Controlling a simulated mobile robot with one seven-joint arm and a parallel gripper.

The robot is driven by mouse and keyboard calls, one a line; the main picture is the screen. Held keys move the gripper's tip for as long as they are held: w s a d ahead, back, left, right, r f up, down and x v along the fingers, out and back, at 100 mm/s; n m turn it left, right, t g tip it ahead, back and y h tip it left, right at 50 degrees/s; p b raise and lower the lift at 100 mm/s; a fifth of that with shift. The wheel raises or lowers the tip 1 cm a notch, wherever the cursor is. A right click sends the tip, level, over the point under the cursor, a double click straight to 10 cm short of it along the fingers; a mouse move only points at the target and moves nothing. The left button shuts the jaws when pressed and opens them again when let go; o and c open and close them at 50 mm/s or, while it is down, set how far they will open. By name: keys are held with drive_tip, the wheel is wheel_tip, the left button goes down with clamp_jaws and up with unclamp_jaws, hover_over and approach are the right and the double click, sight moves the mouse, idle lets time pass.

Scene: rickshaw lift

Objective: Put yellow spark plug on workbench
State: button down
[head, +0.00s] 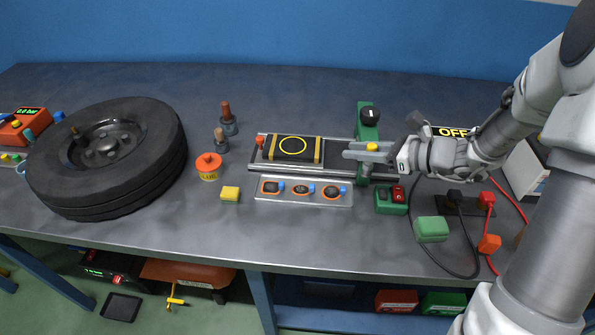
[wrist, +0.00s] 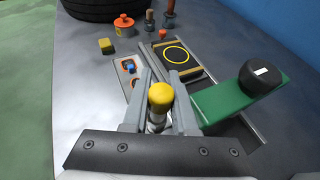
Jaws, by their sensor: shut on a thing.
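My gripper (head: 368,150) is shut on the yellow spark plug (wrist: 160,97), which has a yellow cap and a metallic lower body. In the wrist view the plug sits upright between the two fingers. In the head view its yellow top (head: 371,147) shows at the fingertips. The gripper is over the right part of a grey rail fixture, beside a green clamp (head: 368,121) with a black knob. The lower end of the plug is hidden, so I cannot tell whether it touches anything. The workbench (head: 300,229) is a dark grey top.
A black plate with a yellow ring (head: 293,149) lies left of the gripper. A tray (head: 303,196) with several orange-ringed parts is in front. A yellow block (head: 230,194), an orange pot (head: 209,167) and a tire (head: 107,155) stand left. The front middle of the bench is clear.

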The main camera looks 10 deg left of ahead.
wheel_tip(320, 180, down, 10)
drive_tip(key=shift+r+b, duration=0.1)
drive_tip(key=shift+b, duration=0.75)
drive_tip(key=c, duration=0.7)
unclamp_jaws()
